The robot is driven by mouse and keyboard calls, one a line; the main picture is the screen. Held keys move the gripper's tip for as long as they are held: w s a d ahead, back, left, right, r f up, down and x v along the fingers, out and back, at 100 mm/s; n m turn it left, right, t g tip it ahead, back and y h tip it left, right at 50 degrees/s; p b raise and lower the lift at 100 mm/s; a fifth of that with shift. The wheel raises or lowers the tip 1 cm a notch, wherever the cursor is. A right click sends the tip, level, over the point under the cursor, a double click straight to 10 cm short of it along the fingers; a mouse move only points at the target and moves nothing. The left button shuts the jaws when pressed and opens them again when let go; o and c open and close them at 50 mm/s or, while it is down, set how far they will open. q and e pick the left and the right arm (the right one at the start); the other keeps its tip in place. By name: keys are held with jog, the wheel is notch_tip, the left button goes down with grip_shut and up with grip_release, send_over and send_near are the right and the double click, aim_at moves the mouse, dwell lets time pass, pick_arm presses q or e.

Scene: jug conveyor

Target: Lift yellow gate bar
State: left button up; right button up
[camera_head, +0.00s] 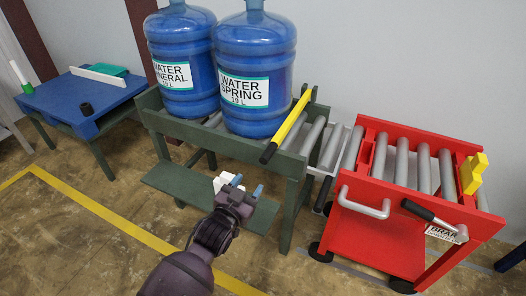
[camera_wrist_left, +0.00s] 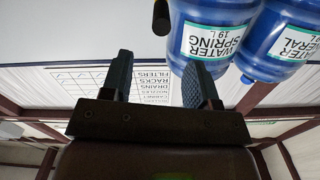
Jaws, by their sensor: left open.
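The yellow gate bar (camera_head: 290,122) slants across the right end of the green roller conveyor, in front of the jugs' right side. Its dark grip (camera_head: 267,153) points toward me at the conveyor's near edge. A dark grip end also shows at the top of the left wrist view (camera_wrist_left: 161,17). My left gripper (camera_head: 247,188) is open and empty, below and a little left of the grip, apart from it. Its two fingers (camera_wrist_left: 162,82) stand apart in the left wrist view. My right gripper is not in view.
Two blue water jugs, mineral (camera_head: 181,60) and spring (camera_head: 254,78), stand on the green conveyor (camera_head: 160,122). A red roller cart (camera_head: 372,235) with a handle and yellow block (camera_head: 472,173) stands right. A blue table (camera_head: 70,98) is at left. Floor in front is clear.

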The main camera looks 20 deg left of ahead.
aim_at(266, 157)
pick_arm(q)
jog(key=w+b, duration=0.2)
jog(key=w, duration=0.9)
jog(key=shift+w+d+b, duration=0.1)
jog(key=shift+w+b, duration=0.1)
jog(key=shift+b, duration=0.15)
jog(key=shift+w+r, duration=0.15)
jog(key=shift+w, duration=0.35)
jog(key=shift+c, duration=0.2)
grip_shut()
